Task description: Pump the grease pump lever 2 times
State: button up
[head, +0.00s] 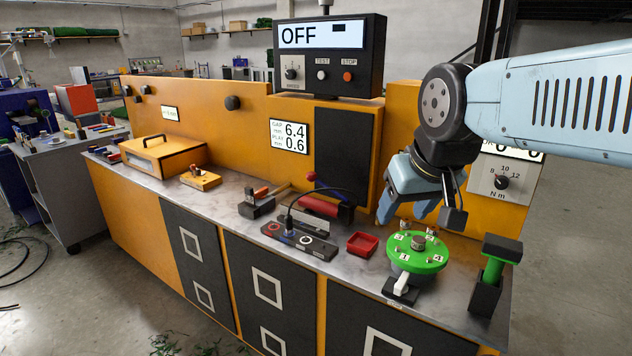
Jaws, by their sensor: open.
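What looks like the grease pump is a red cylinder (318,206) with a dark end, lying on the bench top near the back panel. My gripper (405,212) is open and empty, pointing down above and behind the green disc. It is to the right of the pump and lever, well apart from them. The pump's far side is hidden.
A numbered green disc (418,258) stands below my gripper. The control box (329,55) reads OFF.

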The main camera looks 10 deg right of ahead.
dwell(0.5)
grip_shut()
dwell(0.3)
dwell(1.2)
